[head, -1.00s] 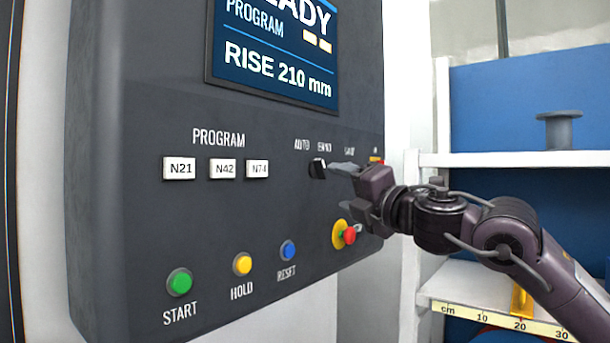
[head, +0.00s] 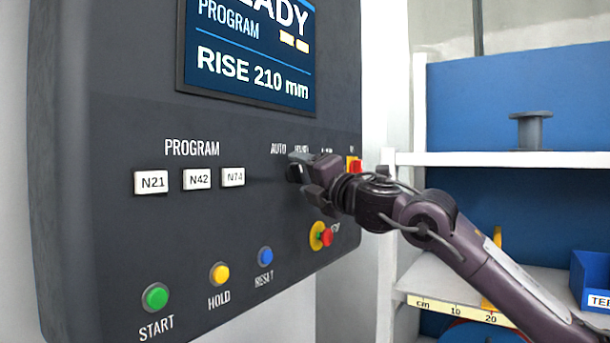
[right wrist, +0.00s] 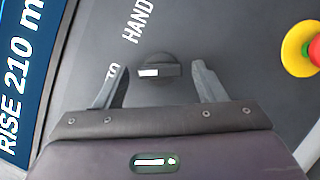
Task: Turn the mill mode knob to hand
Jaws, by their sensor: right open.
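The mill mode knob (head: 293,172) is a small dark knob on the panel, under the AUTO and HAND labels, partly covered by my right gripper (head: 306,174) in the head view. In the right wrist view the knob (right wrist: 157,70) sits between the tips of my open right gripper (right wrist: 159,80), with visible gaps to both fingers. Its white mark points left, towards the partly hidden AUTO label (right wrist: 113,72). The HAND label (right wrist: 137,20) is above it. My left gripper is out of view.
The panel (head: 120,240) carries a screen (head: 250,60), program buttons (head: 197,179), a green START button (head: 155,297) and a red stop button (head: 326,237) below my gripper. A red-and-yellow switch (head: 355,165) is close behind it. Shelves (head: 500,159) stand at right.

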